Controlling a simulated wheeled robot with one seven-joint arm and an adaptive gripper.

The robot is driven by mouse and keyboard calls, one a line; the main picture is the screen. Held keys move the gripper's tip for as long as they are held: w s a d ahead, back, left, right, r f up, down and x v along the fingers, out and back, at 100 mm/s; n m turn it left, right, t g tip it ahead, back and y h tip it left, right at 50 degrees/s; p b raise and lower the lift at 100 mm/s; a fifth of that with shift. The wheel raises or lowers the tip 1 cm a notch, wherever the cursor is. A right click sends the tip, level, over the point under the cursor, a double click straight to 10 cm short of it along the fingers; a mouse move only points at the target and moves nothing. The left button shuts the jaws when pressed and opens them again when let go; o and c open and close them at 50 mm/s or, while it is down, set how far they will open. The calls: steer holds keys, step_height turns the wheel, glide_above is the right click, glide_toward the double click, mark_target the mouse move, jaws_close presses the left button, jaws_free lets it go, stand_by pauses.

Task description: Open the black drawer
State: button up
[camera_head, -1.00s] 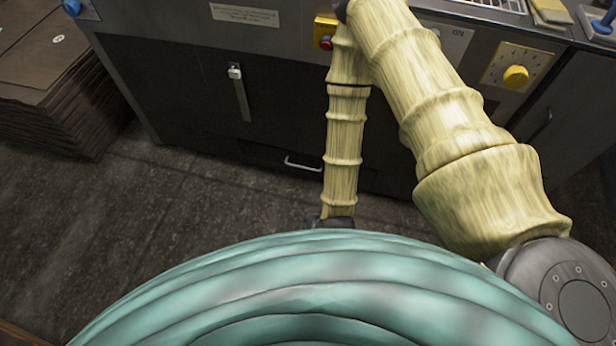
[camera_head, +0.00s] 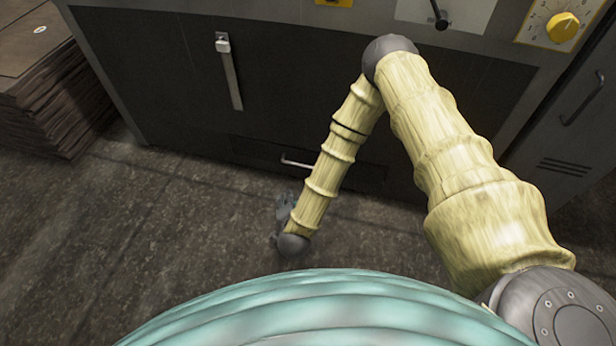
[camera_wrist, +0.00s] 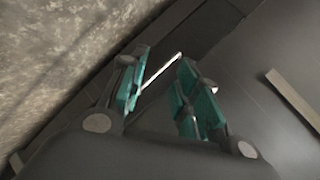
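The black drawer (camera_head: 257,150) is low in the dark cabinet front in the head view, and it looks closed. Its light bar handle (camera_head: 297,162) is partly hidden behind my forearm. My gripper (camera_head: 284,208) hangs low in front of the drawer, just below the handle in the picture. In the wrist view the two teal fingers of my gripper (camera_wrist: 158,98) are spread apart. The handle (camera_wrist: 160,71) shows as a bright bar in the gap between them, toward the fingertips. Nothing is gripped; contact with the handle cannot be told.
A long vertical handle (camera_head: 229,72) is on the cabinet panel above the drawer. A stack of brown sheets (camera_head: 38,95) stands at left. A side cabinet with a handle (camera_head: 582,98) is at right. The floor (camera_head: 120,240) in front is clear.

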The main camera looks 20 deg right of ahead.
mark_target(308, 167)
steer(key=shift+w+d+f+m+t+h+b, duration=0.25)
steer(key=shift+w+d+f+m+h+b, duration=1.1)
steer(key=shift+w+d+b, duration=1.15)
steer(key=shift+w+d+f+m+t+h+b, duration=0.2)
steer(key=shift+w+d+f+m+h+b, duration=0.65)
steer(key=shift+w+d+m+b, duration=1.65)
steer(key=shift+w+d+f+m+t+h+b, duration=0.25)
steer(key=shift+w+d+f+m+h+b, duration=0.7)
steer(key=shift+w+b, duration=1.65)
steer(key=shift+w+d+h+p, duration=0.25)
steer(key=shift+w+d+p, duration=0.05)
steer(key=shift+w+p, duration=0.5)
steer(key=shift+s, duration=0.1)
jaws_close()
